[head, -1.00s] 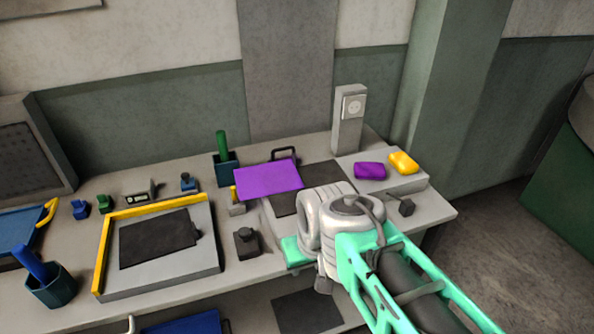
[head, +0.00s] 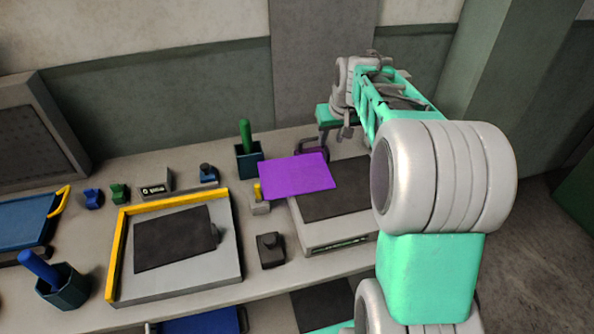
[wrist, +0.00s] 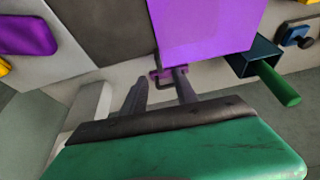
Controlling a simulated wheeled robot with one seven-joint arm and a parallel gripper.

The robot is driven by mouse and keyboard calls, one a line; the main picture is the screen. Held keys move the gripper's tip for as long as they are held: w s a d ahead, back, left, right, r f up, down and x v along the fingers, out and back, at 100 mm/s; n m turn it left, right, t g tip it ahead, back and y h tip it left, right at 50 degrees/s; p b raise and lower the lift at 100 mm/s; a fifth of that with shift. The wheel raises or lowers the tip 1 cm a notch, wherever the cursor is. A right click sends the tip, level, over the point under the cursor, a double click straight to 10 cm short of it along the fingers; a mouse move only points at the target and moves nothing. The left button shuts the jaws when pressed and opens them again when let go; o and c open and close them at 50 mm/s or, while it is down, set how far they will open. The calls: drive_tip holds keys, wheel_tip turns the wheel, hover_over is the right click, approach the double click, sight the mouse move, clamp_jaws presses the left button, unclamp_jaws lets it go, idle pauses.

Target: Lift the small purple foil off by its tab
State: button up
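In the wrist view the foil (wrist: 205,30) fills the top middle. A small purple tab (wrist: 157,74) shows at its back edge beside a dark handle-like loop. My gripper (head: 333,138) points down at the back edge of the foil. In the wrist view my gripper's (wrist: 159,79) two dark fingers are apart, with the tab and loop near their tips. I see nothing held; exact height above the tab is unclear.
A dark blue cup (head: 249,160) with a green rod stands left of the foil. A small grey block (head: 259,205) with a yellow top sits at its left edge. A yellow-edged tray (head: 188,268) is farther left. A purple block (wrist: 27,35) shows in the wrist view.

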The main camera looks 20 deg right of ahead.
sight(327, 150)
drive_tip(key=p+x, duration=0.1)
drive_tip(key=x, duration=0.6)
drive_tip(key=shift+w+f+p, duration=0.15)
drive_tip(key=shift+f+p, duration=0.2)
clamp_jaws()
drive_tip(key=shift+r, duration=0.1)
idle(0.9)
